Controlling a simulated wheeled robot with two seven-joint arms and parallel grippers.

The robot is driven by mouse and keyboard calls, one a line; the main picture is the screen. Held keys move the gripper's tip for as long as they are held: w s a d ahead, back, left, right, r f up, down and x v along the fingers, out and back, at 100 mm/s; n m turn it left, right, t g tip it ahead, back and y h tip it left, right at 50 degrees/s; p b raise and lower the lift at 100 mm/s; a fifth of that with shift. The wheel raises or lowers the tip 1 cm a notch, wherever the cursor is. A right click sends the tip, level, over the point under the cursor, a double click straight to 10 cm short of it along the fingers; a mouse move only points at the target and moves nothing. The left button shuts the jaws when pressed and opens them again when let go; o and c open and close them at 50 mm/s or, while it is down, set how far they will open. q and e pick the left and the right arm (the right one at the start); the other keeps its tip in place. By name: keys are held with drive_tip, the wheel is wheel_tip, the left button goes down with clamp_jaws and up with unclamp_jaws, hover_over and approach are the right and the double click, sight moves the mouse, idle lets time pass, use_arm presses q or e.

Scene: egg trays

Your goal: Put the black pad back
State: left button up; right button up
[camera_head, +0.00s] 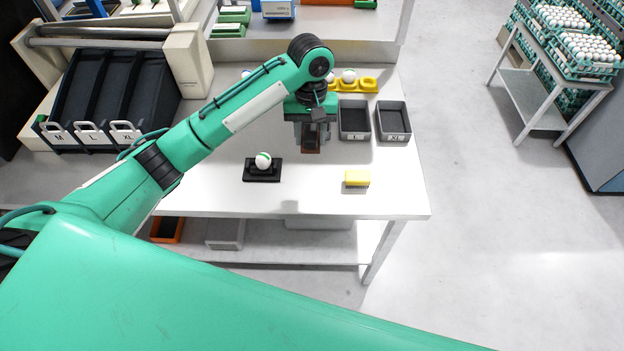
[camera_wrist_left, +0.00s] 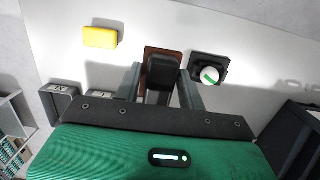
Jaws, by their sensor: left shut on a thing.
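My left gripper (camera_head: 311,148) points down over the middle of the white table. It is shut on a black block (camera_wrist_left: 163,72), which I take to be the black pad. The block sits between the two grey fingers in the left wrist view. A brown plate (camera_wrist_left: 150,50) shows around the block's edge; the brown (camera_head: 311,137) also shows between the fingers in the head view. I cannot tell whether the plate is joined to the block or lies under it, nor whether the block touches the table. My right gripper is not in view.
A black stand (camera_head: 262,178) holds a white egg (camera_head: 263,160) with a green mark, left of the gripper. A yellow block (camera_head: 357,178) lies to the right. Grey trays (camera_head: 354,137) and (camera_head: 394,138) and a yellow egg holder (camera_head: 369,84) stand behind. The front middle is clear.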

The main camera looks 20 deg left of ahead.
use_arm(q)
drive_tip(key=p, duration=0.2)
hover_over(310, 184)
wheel_tip(310, 184, down, 12)
drive_tip(key=shift+w+r, duration=0.1)
drive_tip(key=shift+w, duration=0.05)
drive_tip(key=shift+f, duration=0.7)
wheel_tip(310, 184, down, 4)
drive_tip(key=shift+r+p, duration=0.2)
drive_tip(key=shift+p, duration=0.25)
drive_tip(key=o, duration=0.9)
drive_tip(key=shift+f, duration=0.15)
drive_tip(key=shift+c, duration=0.2)
drive_tip(key=shift+o, duration=0.4)
